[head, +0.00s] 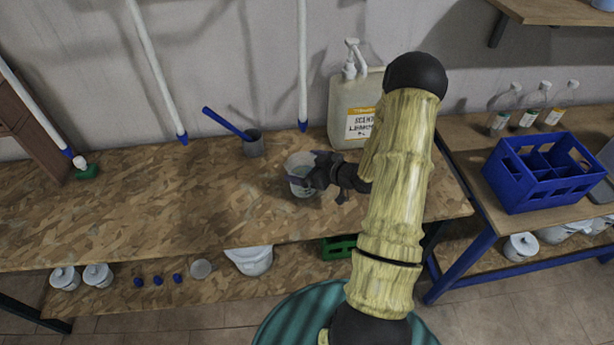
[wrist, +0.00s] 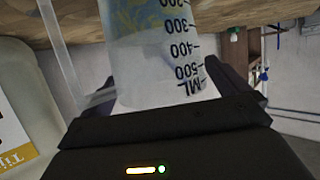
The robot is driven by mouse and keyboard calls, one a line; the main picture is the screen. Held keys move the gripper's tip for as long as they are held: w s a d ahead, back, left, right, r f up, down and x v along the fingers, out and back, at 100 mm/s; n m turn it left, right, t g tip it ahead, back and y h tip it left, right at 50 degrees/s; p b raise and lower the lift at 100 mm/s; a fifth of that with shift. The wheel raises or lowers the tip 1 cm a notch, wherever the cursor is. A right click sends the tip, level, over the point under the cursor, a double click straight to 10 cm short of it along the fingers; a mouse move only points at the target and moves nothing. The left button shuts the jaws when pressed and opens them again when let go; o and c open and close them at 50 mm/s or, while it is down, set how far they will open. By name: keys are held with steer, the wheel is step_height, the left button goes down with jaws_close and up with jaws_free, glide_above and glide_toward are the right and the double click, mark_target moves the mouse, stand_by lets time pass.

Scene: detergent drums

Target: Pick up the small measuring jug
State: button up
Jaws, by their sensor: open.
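The small measuring jug (head: 299,172) is a pale, translucent cup standing on the wooden workbench (head: 130,205). In the wrist view the jug (wrist: 150,50) fills the upper middle, with black marks from 200 to 500 and ML on its side. My gripper (head: 306,172) is at the jug, reaching in from the right. In the wrist view its black fingers lie on both sides of the jug, which stands between them. The gripper is open. I cannot tell whether either finger touches the jug.
A large pump canister (head: 345,118) stands close behind the gripper. A blue bottle crate (head: 545,178) and several small bottles (head: 527,117) are on the right bench. The bench's left part is mostly clear.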

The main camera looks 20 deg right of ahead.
steer(key=c, duration=1.6)
steer(key=shift+o, duration=0.2)
steer(key=shift+r, duration=0.25)
step_height(320, 180, up, 10)
steer(key=shift+f, duration=0.25)
